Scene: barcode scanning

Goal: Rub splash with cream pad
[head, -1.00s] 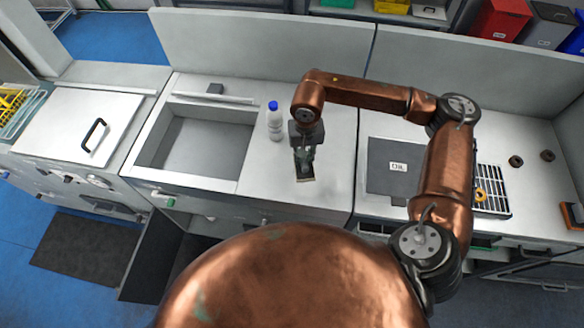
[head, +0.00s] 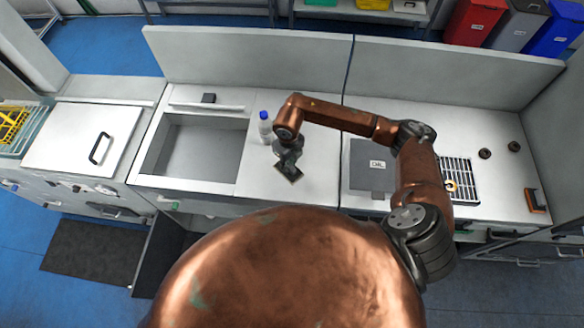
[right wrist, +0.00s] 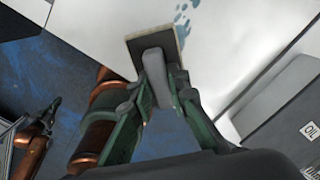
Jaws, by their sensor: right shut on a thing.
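My right gripper (head: 287,158) is shut on the grey handle of the cream pad (head: 290,174) over the counter right of the sink. In the right wrist view the fingers (right wrist: 162,75) grip the handle from both sides. The pad (right wrist: 137,48) shows a dark top and a thin cream edge there. The splash (right wrist: 182,20) is a group of blue blotches on the white counter, just beyond the pad's far edge. I cannot make out the splash in the head view, nor tell whether the pad touches the counter.
A white bottle with a blue cap (head: 264,127) stands left of my right gripper, close to it. The sink (head: 190,150) is open to the left. A dark grey lid marked OIL (head: 373,168) and a grate (head: 461,180) lie to the right.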

